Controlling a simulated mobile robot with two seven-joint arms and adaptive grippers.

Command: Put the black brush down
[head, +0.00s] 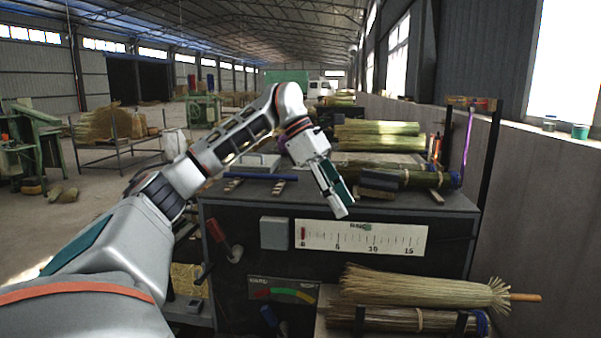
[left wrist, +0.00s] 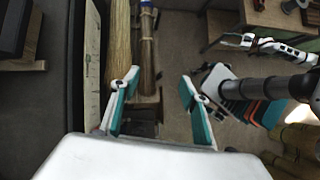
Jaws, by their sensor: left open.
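A dark block that looks like the black brush (head: 380,181) lies on the black bench top, just right of my left gripper (head: 338,200). My left gripper points down past the bench's front edge, apart from the block. In the left wrist view, its two teal fingers (left wrist: 160,78) are wide apart with nothing between them. A dark block on a wooden strip, probably the brush (left wrist: 15,28), shows at that view's top left. A small white and black arm end (left wrist: 245,41) at the top right is probably my right arm; its jaws are too small to read.
The bench (head: 450,200) carries a blue rod (head: 260,177) and straw bundles (head: 390,170). A scale plate (head: 360,237) is on its front. A straw broom (head: 430,289) lies on a lower shelf. A wall bounds the right side.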

